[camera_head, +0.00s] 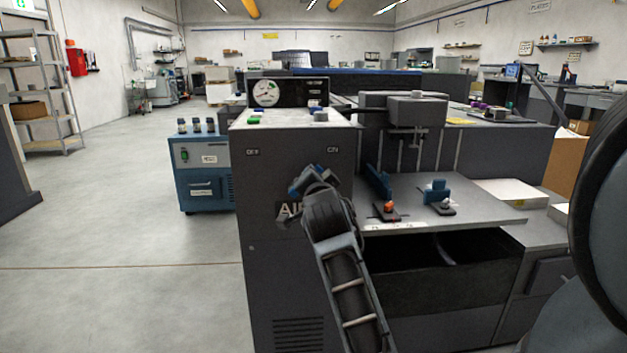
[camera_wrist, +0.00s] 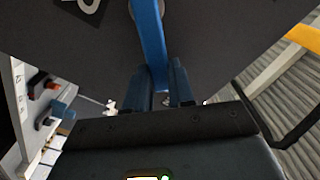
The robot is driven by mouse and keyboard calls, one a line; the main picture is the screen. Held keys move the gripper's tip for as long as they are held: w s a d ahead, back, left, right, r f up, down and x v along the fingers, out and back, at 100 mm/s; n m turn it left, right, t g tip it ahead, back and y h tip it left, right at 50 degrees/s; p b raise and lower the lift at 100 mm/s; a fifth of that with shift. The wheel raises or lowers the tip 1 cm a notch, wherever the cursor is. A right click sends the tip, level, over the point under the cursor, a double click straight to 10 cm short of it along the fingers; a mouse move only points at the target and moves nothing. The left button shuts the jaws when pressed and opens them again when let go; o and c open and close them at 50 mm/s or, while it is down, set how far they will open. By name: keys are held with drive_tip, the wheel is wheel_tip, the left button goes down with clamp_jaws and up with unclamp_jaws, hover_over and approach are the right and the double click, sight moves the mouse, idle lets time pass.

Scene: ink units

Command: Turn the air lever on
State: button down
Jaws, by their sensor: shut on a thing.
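The air lever (camera_wrist: 150,38) is a flat blue bar in the wrist view. It runs down from the top edge into the gap between my fingers. My gripper (camera_wrist: 160,88) is shut on the lever near its end. In the head view my gripper (camera_head: 312,180) is at the front panel of the dark grey machine (camera_head: 275,265), in front of the AIR label (camera_head: 286,210), which it partly covers. The OFF mark (camera_head: 252,152) is at the upper left of the panel and the ON mark (camera_head: 333,149) at the upper right. My gripper hides most of the lever there, so its angle is unclear.
A pressure gauge (camera_head: 266,93) and several coloured buttons are on top of the machine. A work shelf (camera_head: 465,212) with small blue and orange parts juts out at right. A blue cabinet (camera_head: 203,180) stands behind at left. The floor (camera_head: 120,240) at left is clear.

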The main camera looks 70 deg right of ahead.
drive_tip(key=c, duration=1)
unclamp_jaws()
drive_tip(key=shift+o, duration=0.2)
drive_tip(key=shift+a, duration=0.15)
drive_tip(key=v, duration=0.7)
drive_tip(key=shift+s+a, duration=0.15)
drive_tip(key=shift+a, duration=0.1)
